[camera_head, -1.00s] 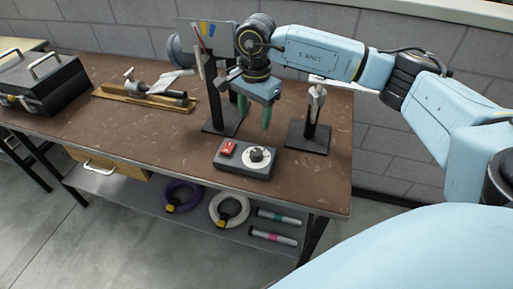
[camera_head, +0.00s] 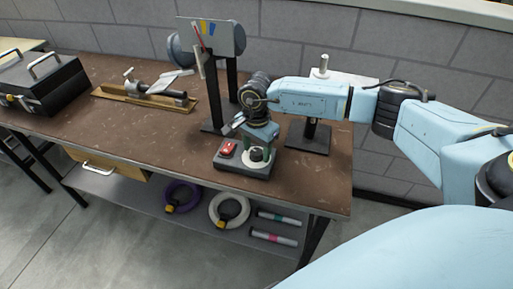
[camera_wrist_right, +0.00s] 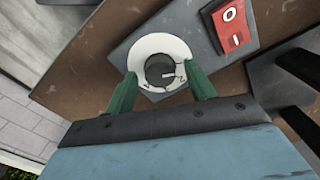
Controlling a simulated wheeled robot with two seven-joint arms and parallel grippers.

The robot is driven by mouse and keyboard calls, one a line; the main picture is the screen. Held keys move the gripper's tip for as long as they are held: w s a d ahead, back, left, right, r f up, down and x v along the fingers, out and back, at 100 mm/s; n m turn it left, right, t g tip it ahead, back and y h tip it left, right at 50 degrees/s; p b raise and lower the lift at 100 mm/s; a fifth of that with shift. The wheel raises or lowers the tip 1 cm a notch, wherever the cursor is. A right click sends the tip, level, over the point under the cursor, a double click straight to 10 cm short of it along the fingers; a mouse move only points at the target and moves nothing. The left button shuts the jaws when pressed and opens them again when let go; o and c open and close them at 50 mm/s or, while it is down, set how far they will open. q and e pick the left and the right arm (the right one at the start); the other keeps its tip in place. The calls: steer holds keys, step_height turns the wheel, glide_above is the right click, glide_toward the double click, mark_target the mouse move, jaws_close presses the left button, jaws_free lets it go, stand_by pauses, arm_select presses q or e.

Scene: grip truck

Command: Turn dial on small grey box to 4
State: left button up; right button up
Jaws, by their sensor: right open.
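The small grey box (camera_head: 230,166) sits on the brown workbench near its front right edge. It carries a red rocker switch (camera_head: 227,148) on the left and a dark dial (camera_head: 257,154) on a white numbered disc on the right. My right gripper (camera_head: 257,146) is above the box with its green fingers pointing down around the dial. In the right wrist view the open fingers (camera_wrist_right: 162,90) lie on either side of the dial knob (camera_wrist_right: 161,71), with gaps to it. The knob's pale pointer line shows, but the numbers are too small to read surely. My left gripper is out of view.
A stand with a panel (camera_head: 222,38) rises behind the box, and another stand (camera_head: 309,132) is close behind my right gripper. A wooden jig (camera_head: 140,97) and a black toolbox (camera_head: 42,85) are to the left. The bench (camera_head: 150,135) front left of the box is clear.

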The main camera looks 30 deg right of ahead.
steer(key=c, duration=0.8)
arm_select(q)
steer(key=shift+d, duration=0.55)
arm_select(e)
steer(key=shift+c, duration=0.9)
